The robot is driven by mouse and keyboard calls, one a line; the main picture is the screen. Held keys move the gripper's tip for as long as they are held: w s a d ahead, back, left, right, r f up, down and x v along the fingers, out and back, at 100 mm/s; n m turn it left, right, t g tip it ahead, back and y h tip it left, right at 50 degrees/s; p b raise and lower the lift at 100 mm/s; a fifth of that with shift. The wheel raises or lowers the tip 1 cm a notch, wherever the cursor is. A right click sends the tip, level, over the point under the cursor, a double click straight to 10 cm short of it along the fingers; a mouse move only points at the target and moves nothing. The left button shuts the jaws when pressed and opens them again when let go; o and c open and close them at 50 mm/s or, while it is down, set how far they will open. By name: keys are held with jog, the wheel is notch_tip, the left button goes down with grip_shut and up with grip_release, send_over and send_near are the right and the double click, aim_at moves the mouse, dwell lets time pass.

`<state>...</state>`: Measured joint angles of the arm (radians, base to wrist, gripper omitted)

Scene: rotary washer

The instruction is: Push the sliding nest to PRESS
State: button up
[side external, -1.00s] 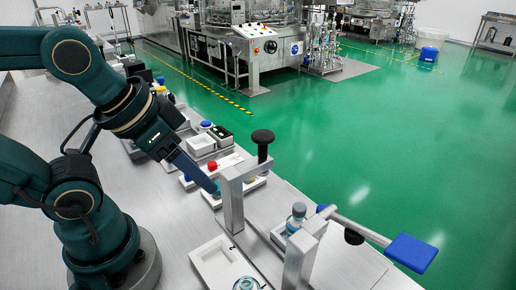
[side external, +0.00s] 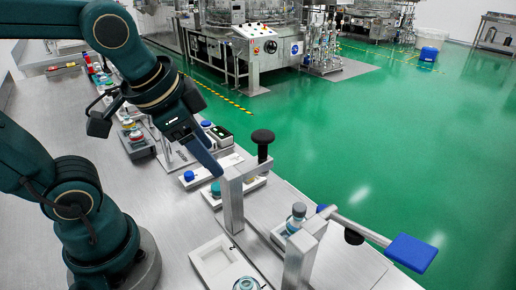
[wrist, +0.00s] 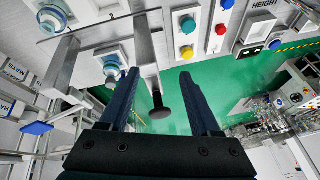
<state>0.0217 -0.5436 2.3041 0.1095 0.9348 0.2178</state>
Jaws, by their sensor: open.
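A white nest (side external: 281,235) holding a clear vial with blue-tinted liquid (side external: 298,216) sits between the two metal brackets. In the wrist view the nest (wrist: 103,58) and vial (wrist: 112,72) lie left of my fingers. The far bracket (side external: 232,205) carries a black knob (side external: 263,137). The near bracket (side external: 301,255) carries a lever with a blue handle (side external: 411,252). My gripper (side external: 217,171) is open, its fingers beside the far bracket's top in the picture. In the wrist view my gripper (wrist: 159,73) has nothing between its fingertips except the bracket and knob in the view beyond. I cannot read a PRESS label.
A second white tray (side external: 212,262) with a vial (side external: 245,284) lies at the bench front. Bare steel bench (side external: 160,225) lies left of the brackets.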

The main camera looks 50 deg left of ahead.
jog(key=w+a+m+g+y, duration=0.1)
jog(key=w+a+m+y, duration=0.25)
jog(key=w+m, duration=0.7)
jog(key=w+d+f+m+y, duration=0.2)
jog(key=w+f+m, duration=0.6)
jog(key=w+m, duration=0.4)
jog(key=m+g+h, duration=0.1)
jog(key=h, duration=0.2)
send_over(324, 209)
jog(key=s+d, duration=0.2)
jog(key=f, duration=0.1)
jog(key=shift+w+a+f, duration=0.1)
jog(key=shift+f, duration=0.15)
jog(key=shift+x, duration=2.25)
grip_shut()
